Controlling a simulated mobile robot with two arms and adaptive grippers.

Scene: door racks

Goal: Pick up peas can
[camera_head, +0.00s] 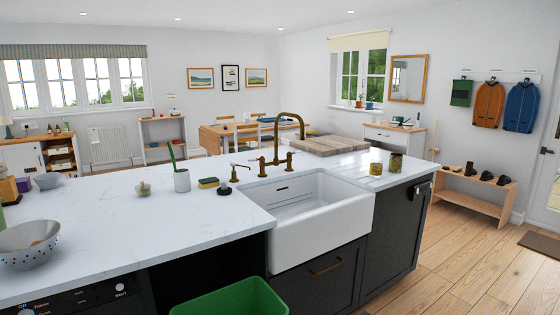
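Two small cans stand upright on the white worktop to the right of the sink. The nearer can (376,170) has a yellow-green label, and the other can (396,162), a little behind and to the right, is brown and dark. The labels are too small to read, so I cannot tell for sure which is the peas can. The two stand close together, near the worktop's right end. Neither of my grippers is in view.
A white sink (318,225) with a brass tap (277,150) lies left of the cans. A wooden board (328,145) lies behind them. A sponge (208,183) and a brush pot (182,181) stand left of the tap. Open floor (465,255) lies at the right.

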